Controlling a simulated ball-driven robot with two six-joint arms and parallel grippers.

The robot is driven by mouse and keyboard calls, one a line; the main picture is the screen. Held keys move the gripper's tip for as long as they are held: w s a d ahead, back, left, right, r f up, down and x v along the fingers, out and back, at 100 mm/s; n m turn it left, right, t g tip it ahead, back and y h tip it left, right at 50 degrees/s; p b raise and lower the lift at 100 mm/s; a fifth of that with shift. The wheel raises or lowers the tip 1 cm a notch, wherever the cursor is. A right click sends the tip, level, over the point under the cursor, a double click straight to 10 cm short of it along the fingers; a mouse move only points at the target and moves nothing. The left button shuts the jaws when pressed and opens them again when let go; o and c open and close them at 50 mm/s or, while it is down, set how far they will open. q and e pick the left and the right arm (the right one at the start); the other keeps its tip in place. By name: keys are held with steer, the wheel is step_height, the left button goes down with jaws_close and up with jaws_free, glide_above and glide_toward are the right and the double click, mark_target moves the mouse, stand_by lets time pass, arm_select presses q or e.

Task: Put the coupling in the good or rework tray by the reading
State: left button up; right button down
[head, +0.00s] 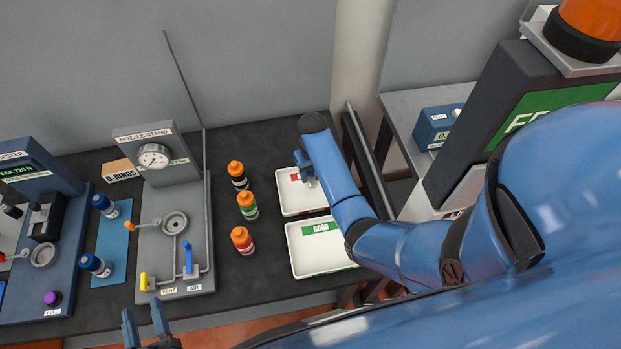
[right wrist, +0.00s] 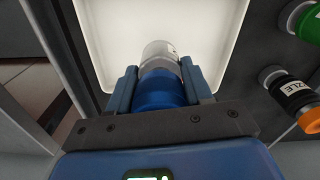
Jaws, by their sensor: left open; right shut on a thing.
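The coupling (right wrist: 158,95), blue with a silver-grey end, is between the fingers of my right gripper (right wrist: 159,68), which is shut on it. In the head view my right gripper (head: 307,172) is over the far white tray (head: 295,204), which has a red label partly hidden by the gripper. The wrist view shows the silver end pointing at the tray's white floor; I cannot tell whether it touches. The GOOD tray (head: 320,261), with a green label, lies nearer and is empty. My left gripper (head: 144,322) is open and empty at the table's front edge.
Several orange-capped bottles (head: 246,206) stand left of the trays. The nozzle stand (head: 185,240) with a gauge (head: 152,157) is further left. A tester (head: 30,165) at far left has a display reading 720 N.

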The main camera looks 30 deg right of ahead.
mark_target(312, 180)
steer(key=shift+s+f, duration=0.1)
steer(key=shift+s, duration=0.05)
steer(key=shift+f+b, duration=0.35)
steer(key=shift+b, duration=0.1)
steer(key=f+b, duration=0.1)
steer(key=f, duration=0.1)
steer(key=w+f+b, duration=0.1)
steer(key=shift+f+b, duration=0.35)
steer(key=shift+b, duration=0.05)
steer(key=shift+s+r, duration=0.2)
steer(key=shift+s, duration=0.1)
arm_select(q)
steer(key=f, duration=0.3)
steer(key=shift+w+a+f, duration=0.1)
steer(key=shift+w+f, duration=0.25)
arm_select(e)
steer(key=shift+f, duration=0.1)
steer(key=shift+c, duration=2.4)
jaws_free()
steer(key=shift+w+f, duration=0.1)
steer(key=shift+f, duration=0.05)
arm_select(q)
steer(key=shift+w, duration=0.1)
